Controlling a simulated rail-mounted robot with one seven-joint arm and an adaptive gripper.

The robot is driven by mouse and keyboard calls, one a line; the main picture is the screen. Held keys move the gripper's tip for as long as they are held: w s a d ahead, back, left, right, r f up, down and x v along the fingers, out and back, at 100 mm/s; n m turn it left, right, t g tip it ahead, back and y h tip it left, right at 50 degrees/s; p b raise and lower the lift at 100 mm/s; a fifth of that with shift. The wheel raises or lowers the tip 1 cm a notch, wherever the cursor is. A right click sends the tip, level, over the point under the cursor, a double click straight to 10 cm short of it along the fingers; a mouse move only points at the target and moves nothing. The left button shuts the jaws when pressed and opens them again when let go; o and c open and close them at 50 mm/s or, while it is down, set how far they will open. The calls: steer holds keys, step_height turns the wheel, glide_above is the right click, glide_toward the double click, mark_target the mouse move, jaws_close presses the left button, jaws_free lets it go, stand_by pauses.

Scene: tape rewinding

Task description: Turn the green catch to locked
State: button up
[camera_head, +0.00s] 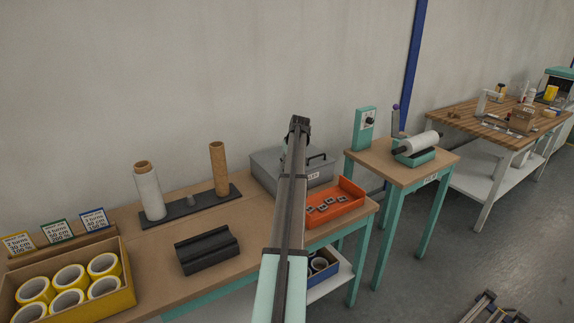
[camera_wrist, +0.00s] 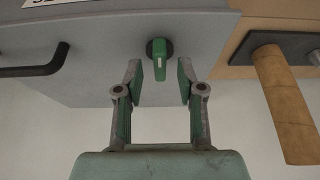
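The green catch (camera_wrist: 161,57) is a small knob with a pale line, on a dark round base on the grey box (camera_wrist: 105,85). In the wrist view its lever runs up and down the picture. My gripper (camera_wrist: 159,72) is open, with one finger on each side of the catch and gaps between; I cannot tell the depth between them. In the head view my gripper (camera_head: 300,124) is over the grey box (camera_head: 262,160) at the back of the workbench, and my arm hides the catch.
A black handle (camera_wrist: 38,66) sticks out from the box. A brown tube (camera_wrist: 285,105) stands on a dark board beside it; a white roll (camera_head: 149,194) shares the board. An orange tray (camera_head: 350,208) lies in front of the box. A black cradle (camera_head: 207,249) is on the bench.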

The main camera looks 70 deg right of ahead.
steer(key=v, duration=1.1)
